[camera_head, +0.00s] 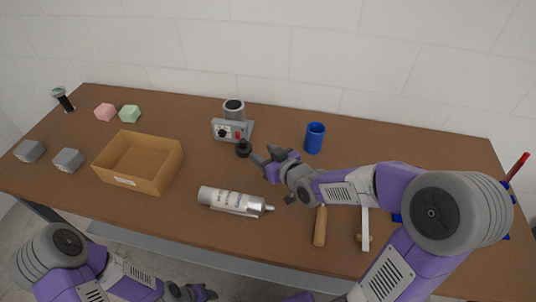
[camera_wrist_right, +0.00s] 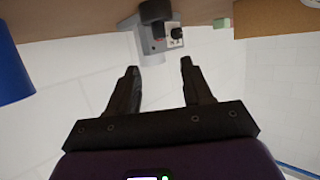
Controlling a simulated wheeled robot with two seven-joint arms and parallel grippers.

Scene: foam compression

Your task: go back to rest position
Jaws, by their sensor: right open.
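My right gripper (camera_head: 264,156) is open and empty, held over the middle of the table just in front of the grey device. In the right wrist view its two dark fingers (camera_wrist_right: 158,68) stand apart with nothing between them. My left gripper (camera_head: 188,292) is at the bottom edge of the head view, below the table's front edge; its jaws are too small and dark to read. The grey device (camera_head: 226,130), with a black knob, a red part and a round top, stands at the back; it also shows in the right wrist view (camera_wrist_right: 153,42).
A cardboard box (camera_head: 160,178), a silver tube (camera_head: 222,200), a blue cup (camera_head: 314,138), pink (camera_head: 105,112) and green (camera_head: 130,114) cubes, and two grey blocks (camera_head: 68,160) are on the table. A wooden-handled tool (camera_head: 320,226) lies under my right arm.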

